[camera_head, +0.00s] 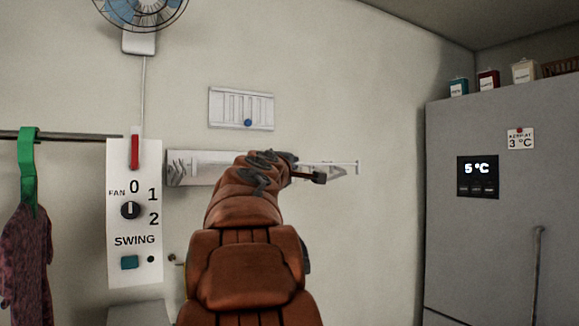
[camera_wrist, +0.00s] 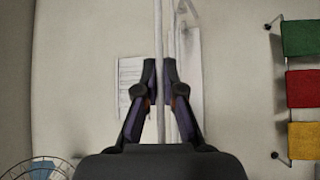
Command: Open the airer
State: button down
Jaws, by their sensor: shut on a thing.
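The airer (camera_head: 190,166) is a white unit fixed to the wall, with a thin rail and a slanted bracket reaching right to a small end piece. Its middle is hidden behind my arm in the head view. My gripper (camera_head: 318,177) is at the rail's right part, seen from behind. In the wrist view my gripper (camera_wrist: 160,84) has its fingers closed about a thin white rail of the airer (camera_wrist: 158,30). A second white bar lies just right of it, and the airer's pale body is behind. How far the rail stands off the wall is hard to tell.
A grey fridge (camera_head: 500,200) is at the right. Coloured cloths (camera_wrist: 302,88) hang from a rail in the wrist view.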

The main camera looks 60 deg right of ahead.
jog(key=c, duration=1.3)
grip_release()
jog(key=shift+a, duration=0.15)
jog(key=shift+v, duration=5.85)
